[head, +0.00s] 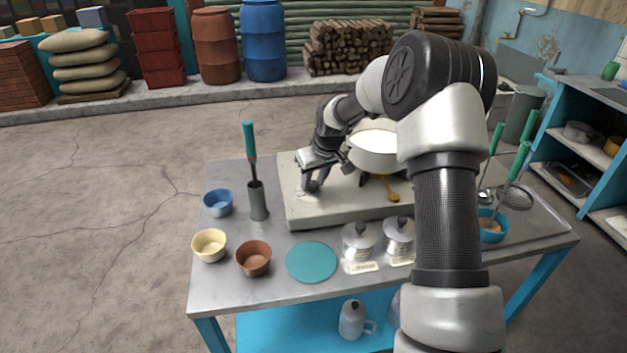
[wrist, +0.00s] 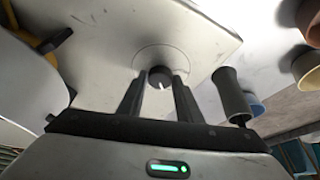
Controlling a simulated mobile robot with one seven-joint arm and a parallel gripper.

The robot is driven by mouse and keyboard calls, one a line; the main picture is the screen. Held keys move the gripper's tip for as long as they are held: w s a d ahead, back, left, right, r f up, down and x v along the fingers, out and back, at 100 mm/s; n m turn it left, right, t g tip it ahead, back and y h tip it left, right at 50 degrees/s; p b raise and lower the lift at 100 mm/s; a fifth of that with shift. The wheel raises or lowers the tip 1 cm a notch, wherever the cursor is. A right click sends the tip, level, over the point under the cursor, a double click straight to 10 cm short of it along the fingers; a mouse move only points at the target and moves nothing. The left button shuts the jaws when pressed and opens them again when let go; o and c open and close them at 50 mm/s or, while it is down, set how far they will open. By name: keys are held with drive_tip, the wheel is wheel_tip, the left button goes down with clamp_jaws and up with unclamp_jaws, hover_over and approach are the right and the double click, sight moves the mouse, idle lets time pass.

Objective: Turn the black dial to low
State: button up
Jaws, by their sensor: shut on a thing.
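The black dial (wrist: 159,77) sits on the pale top of the stove block (head: 350,210). In the wrist view it shows between my fingers, with a white pointer mark toward the gripper body and a faint ring around it. No low label is readable. My gripper (wrist: 159,82) is shut on the dial, one finger on each side. In the head view my gripper (head: 311,187) points down at the left part of the block and hides the dial. A white pan of milk (head: 375,143) stands on the block behind, partly covered by my arm.
A dark holder with a green-handled tool (head: 258,201), several bowls (head: 209,246), a teal disc (head: 311,262) and lidded metal pots (head: 359,241) stand around the block.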

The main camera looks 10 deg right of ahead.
drive_tip(key=o, duration=1.1)
drive_tip(key=shift+c, duration=0.2)
drive_tip(key=p+v, duration=0.1)
drive_tip(key=v, duration=1.6)
drive_tip(key=shift+r, duration=0.25)
